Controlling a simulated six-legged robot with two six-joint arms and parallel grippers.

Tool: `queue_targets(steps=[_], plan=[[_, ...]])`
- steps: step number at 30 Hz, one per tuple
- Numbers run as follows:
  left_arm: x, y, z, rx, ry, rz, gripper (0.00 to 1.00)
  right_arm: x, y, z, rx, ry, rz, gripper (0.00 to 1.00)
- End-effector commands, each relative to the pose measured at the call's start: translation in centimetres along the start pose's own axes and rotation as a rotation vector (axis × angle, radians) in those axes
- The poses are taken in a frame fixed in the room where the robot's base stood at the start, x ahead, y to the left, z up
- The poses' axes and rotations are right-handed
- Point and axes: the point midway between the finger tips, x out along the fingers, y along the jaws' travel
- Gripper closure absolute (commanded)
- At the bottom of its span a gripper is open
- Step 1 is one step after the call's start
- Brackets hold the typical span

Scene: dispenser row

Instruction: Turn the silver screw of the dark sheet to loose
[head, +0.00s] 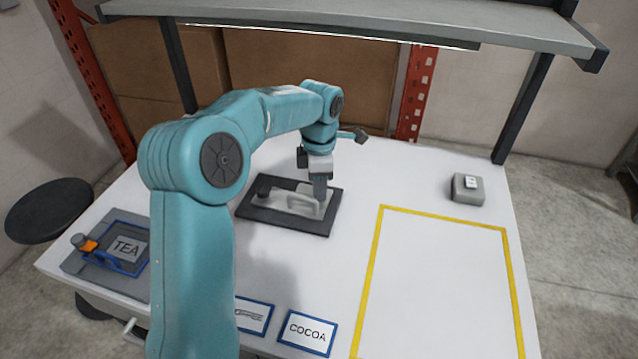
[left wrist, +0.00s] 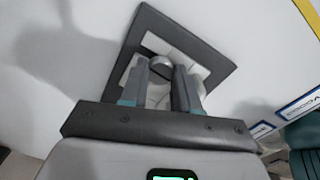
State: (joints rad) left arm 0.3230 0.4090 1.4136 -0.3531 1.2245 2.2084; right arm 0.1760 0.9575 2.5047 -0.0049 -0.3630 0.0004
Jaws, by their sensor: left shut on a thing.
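The dark sheet (head: 300,226) lies on the white table near the middle, with a pale plate and raised pale parts on it. It also shows in the left wrist view (left wrist: 192,38). My left gripper (head: 319,196) points down over the right part of the sheet. In the left wrist view, its fingers (left wrist: 163,75) are shut on the silver screw (left wrist: 161,61), whose round top shows between the tips. In the head view the fingers hide the screw. I cannot tell how far the screw is turned. My right gripper is not in view.
A tray with a TEA label (head: 128,248) stands at the left edge. A COCOA card (head: 307,333) lies at the front. A yellow outlined area (head: 441,213) on the right is empty. A grey box (head: 467,190) stands at the back right. A shelf (head: 380,22) hangs above.

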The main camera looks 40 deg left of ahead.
Motion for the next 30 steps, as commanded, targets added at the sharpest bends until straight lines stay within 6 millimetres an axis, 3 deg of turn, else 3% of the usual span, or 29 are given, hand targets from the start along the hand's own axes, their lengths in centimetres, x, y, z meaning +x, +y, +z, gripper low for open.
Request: queue_targets(steps=[4, 13, 14, 15, 25, 30], plan=[[0.0, 0.0, 0.0, -0.101, 0.0, -0.001, 1.0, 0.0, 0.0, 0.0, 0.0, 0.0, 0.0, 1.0], [0.0, 0.0, 0.0, -0.114, -0.001, -0.001, 1.0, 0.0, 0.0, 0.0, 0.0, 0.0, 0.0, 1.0], [0.0, 0.0, 0.0, -0.114, 0.0, -0.001, 0.6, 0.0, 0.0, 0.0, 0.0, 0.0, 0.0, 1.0], [0.0, 0.0, 0.0, -0.114, 0.0, -0.001, 0.58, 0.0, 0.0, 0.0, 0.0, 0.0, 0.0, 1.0], [-0.5, 0.0, 0.0, -0.113, -0.001, 0.001, 0.58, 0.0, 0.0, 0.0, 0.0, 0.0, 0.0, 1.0], [-3.4, 0.1, 0.1, -0.113, -0.003, 0.005, 0.58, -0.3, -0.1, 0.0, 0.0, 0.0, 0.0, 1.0]])
